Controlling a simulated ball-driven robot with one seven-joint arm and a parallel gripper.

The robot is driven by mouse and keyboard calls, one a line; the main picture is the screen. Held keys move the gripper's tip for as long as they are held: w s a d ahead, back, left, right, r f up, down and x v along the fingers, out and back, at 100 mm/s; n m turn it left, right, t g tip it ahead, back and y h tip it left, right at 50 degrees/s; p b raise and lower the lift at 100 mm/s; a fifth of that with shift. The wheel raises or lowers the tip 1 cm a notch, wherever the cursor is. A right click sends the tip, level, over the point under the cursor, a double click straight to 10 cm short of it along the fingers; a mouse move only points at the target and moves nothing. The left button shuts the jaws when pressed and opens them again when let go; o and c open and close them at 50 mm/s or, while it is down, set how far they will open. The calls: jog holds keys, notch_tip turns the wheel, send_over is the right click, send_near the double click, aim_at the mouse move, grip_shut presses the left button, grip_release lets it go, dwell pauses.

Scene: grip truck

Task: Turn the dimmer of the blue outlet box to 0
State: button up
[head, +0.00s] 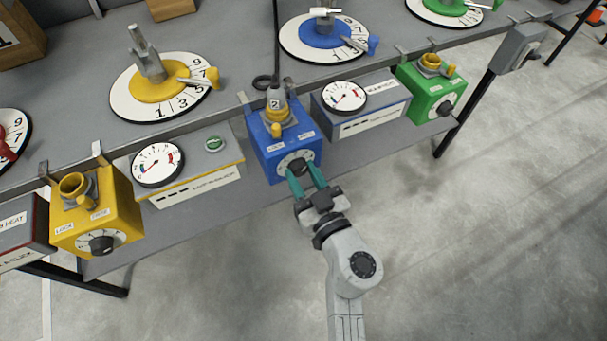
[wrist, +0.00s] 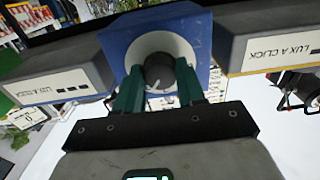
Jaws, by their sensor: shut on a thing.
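The blue outlet box (head: 273,151) hangs at the front edge of the shelf in the middle of the head view. It also fills the top middle of the wrist view (wrist: 200,32). Its black dimmer knob (wrist: 158,71) sits on a round white dial (wrist: 178,42) on the front face. A light pointer line shows on the knob's lower part in the wrist view. The dial's numbers cannot be read there. My gripper (head: 302,173) has its green fingers shut on the knob, one on each side. The fingers partly cover the dial. A plug with a cable (head: 275,98) stands in the box's top socket.
A yellow outlet box (head: 123,207) hangs to the left and a green one (head: 423,88) to the right. Grey meter boxes (head: 377,122) flank the blue box closely. The floor in front is clear.

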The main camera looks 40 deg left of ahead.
jog(key=shift+c, duration=0.7)
jog(key=n+p, duration=0.2)
jog(key=n, duration=0.2)
jog(key=shift+n, duration=0.4)
jog(key=n, duration=0.3)
jog(key=shift+w+n+p, duration=0.1)
jog(key=shift+n+p, duration=0.25)
jog(key=shift+n, duration=0.05)
jog(key=n, duration=0.3)
jog(key=shift+n, duration=0.3)
jog(key=n+b, duration=0.1)
jog(key=n, duration=0.5)
jog(key=n+b, duration=0.1)
jog(key=n, duration=0.4)
jog(key=shift+n+b, duration=0.3)
